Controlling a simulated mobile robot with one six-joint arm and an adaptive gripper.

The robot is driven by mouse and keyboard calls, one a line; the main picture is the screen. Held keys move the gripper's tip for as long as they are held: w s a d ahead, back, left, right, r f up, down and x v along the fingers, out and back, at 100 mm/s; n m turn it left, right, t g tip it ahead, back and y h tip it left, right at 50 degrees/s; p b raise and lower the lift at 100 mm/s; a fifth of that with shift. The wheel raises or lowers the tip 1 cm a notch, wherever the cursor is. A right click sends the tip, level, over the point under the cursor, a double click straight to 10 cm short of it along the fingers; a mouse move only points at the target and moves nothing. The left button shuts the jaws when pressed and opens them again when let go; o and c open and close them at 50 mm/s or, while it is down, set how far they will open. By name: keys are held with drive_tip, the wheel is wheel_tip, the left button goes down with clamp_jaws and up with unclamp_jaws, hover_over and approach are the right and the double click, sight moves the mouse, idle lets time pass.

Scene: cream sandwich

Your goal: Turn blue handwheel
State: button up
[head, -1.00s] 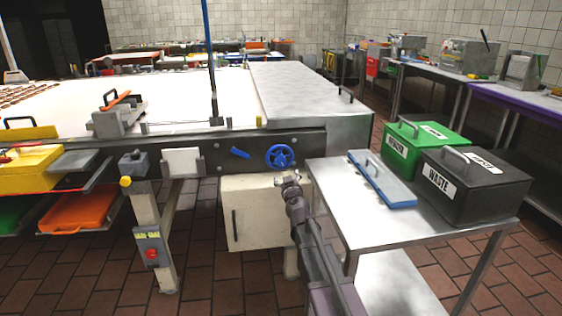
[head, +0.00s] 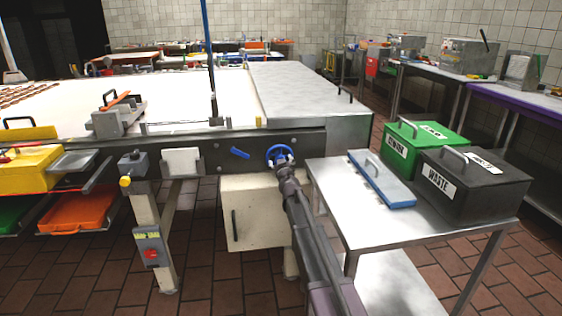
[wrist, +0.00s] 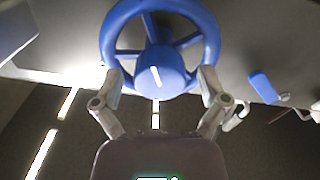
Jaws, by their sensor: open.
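The blue handwheel (head: 278,149) is mounted on the dark front side of the machine table, near its right end. In the wrist view the handwheel (wrist: 163,70) fills the top middle, with its hub, spokes and a white mark on the hub. My gripper (head: 283,167) is at the wheel and hides its lower part in the head view. In the wrist view my gripper (wrist: 160,83) is open, with one finger on each side of the hub, close to the rim's lower part. I cannot tell whether the fingers touch the rim.
A small blue lever (head: 240,153) sits left of the wheel. A cream cabinet (head: 248,220) is below. A metal side table (head: 335,205) stands close on the right, with a blue-lidded tray (head: 381,180), a green bin (head: 405,150) and a black waste bin (head: 470,185).

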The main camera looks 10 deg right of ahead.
drive_tip(key=shift+w, duration=0.2)
drive_tip(key=c, duration=1.1)
drive_tip(key=shift+d, duration=0.2)
drive_tip(key=shift+c, duration=0.2)
drive_tip(key=shift+a, duration=0.15)
drive_tip(key=shift+m, duration=0.4)
drive_tip(key=m, duration=0.2)
drive_tip(key=shift+m, duration=0.3)
drive_tip(key=m, duration=0.9)
drive_tip(key=shift+w+m, duration=0.1)
drive_tip(key=shift+m, duration=2.2)
